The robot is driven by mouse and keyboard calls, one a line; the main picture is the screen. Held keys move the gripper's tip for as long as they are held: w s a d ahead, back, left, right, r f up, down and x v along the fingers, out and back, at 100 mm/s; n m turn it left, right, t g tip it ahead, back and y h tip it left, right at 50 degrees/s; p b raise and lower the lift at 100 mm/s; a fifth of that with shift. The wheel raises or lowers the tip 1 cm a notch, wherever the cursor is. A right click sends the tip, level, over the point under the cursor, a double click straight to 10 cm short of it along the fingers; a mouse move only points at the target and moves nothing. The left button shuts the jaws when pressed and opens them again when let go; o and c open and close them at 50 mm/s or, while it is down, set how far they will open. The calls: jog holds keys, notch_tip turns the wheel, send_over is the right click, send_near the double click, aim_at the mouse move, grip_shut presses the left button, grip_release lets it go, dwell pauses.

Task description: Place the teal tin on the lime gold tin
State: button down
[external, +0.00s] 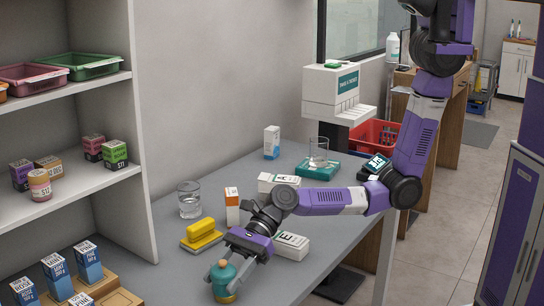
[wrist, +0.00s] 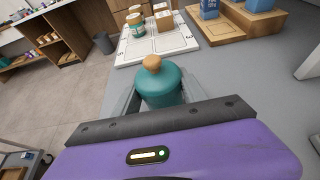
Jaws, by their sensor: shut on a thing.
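The teal tin (external: 222,281), rounded and with a tan knob on top, is between the fingers of my gripper (external: 229,268) at the near end of the grey counter. It also shows in the wrist view (wrist: 158,88), upright, with my gripper shut on it. I cannot tell whether its bottom touches the counter. Small tan-lidded tins stand on a white tray ahead in the wrist view; the nearer one (wrist: 138,31) has a greenish label. I cannot tell for sure whether it is the lime gold tin.
The white tray (wrist: 182,43) also holds small boxes. A wooden step stand (wrist: 245,27) with blue boxes is at its right. In the external view, a yellow stapler-like object (external: 202,234), a glass (external: 189,201) and white boxes (external: 291,245) stand near my arm.

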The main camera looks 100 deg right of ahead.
jog(key=c, duration=0.6)
grip_release()
jog(key=shift+c, duration=0.2)
jog(key=shift+r, duration=0.2)
jog(key=v, duration=1.2)
jog(key=shift+f, duration=0.15)
